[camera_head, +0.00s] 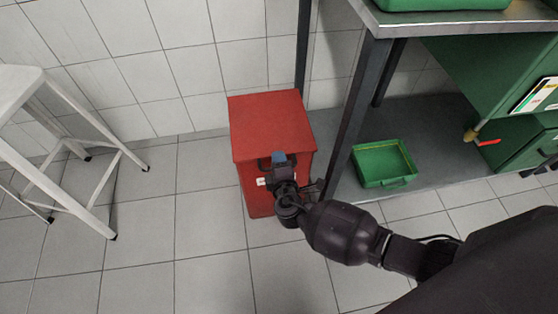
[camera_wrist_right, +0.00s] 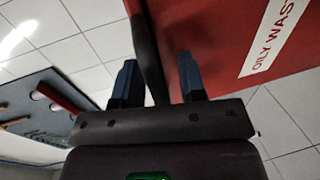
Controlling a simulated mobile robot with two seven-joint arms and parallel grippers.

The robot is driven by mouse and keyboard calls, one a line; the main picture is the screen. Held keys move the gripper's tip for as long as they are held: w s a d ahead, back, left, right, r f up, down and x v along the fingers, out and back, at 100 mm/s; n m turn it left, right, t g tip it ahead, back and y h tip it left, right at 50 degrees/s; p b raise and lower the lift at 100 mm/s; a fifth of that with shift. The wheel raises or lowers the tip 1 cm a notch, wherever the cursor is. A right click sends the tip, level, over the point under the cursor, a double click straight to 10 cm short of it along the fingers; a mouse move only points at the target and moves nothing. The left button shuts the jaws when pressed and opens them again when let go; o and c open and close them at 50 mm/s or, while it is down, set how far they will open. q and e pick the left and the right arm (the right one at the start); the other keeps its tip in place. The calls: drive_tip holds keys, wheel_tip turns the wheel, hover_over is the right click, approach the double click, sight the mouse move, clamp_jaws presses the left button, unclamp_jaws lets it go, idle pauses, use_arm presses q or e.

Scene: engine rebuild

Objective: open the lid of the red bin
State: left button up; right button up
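The red bin (camera_head: 260,193) stands on the floor against the tiled wall, with its flat lid (camera_head: 268,118) down. My right gripper (camera_head: 279,161) is at the upper front of the bin, just below the lid's front edge, and covers part of a dark fitting there. In the right wrist view the two blue-tipped fingers (camera_wrist_right: 158,82) are apart, close to the bin's red front (camera_wrist_right: 215,40). A dark strip runs between them; I cannot tell whether it is a handle or a shaded edge, nor whether they touch it. My left gripper is not in view.
A white stool (camera_head: 75,100) stands at the left. A metal workbench with a dark leg (camera_head: 352,110) is right of the bin. A green tray (camera_head: 385,163) lies on its lower shelf. The floor (camera_head: 205,245) in front and left of the bin is clear.

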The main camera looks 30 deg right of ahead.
drive_tip(key=shift+s, duration=0.1)
clamp_jaws()
drive_tip(key=shift+r, duration=0.1)
